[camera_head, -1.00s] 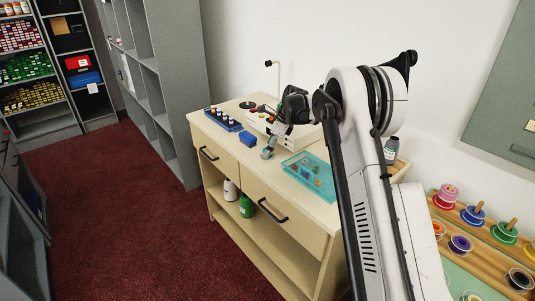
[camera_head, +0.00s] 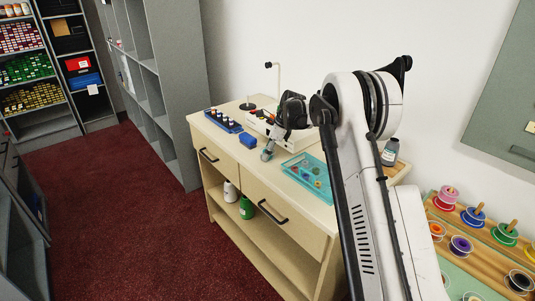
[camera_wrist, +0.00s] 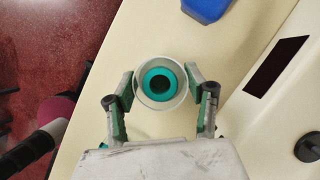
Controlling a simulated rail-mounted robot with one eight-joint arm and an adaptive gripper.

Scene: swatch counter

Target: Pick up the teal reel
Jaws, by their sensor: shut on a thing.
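The teal reel (camera_wrist: 148,84) shows end-on in the wrist view, a teal ring with a dark centre hole inside a pale round flange. My gripper (camera_wrist: 161,76) has one finger on each side of it, pressed against the flange, and is shut on it. In the head view my gripper (camera_head: 267,154) is low over the counter (camera_head: 229,146), near its front edge. The reel is small there and largely hidden by the fingers. I cannot tell whether it still touches the counter top.
A blue block (camera_head: 248,140) lies just left of the gripper. A teal tray (camera_head: 309,191) with small items is to the right. A white machine (camera_head: 257,121) stands behind. A blue rack of bottles (camera_head: 222,121) is at the far left. Reels sit on a wooden rack (camera_head: 476,232) at right.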

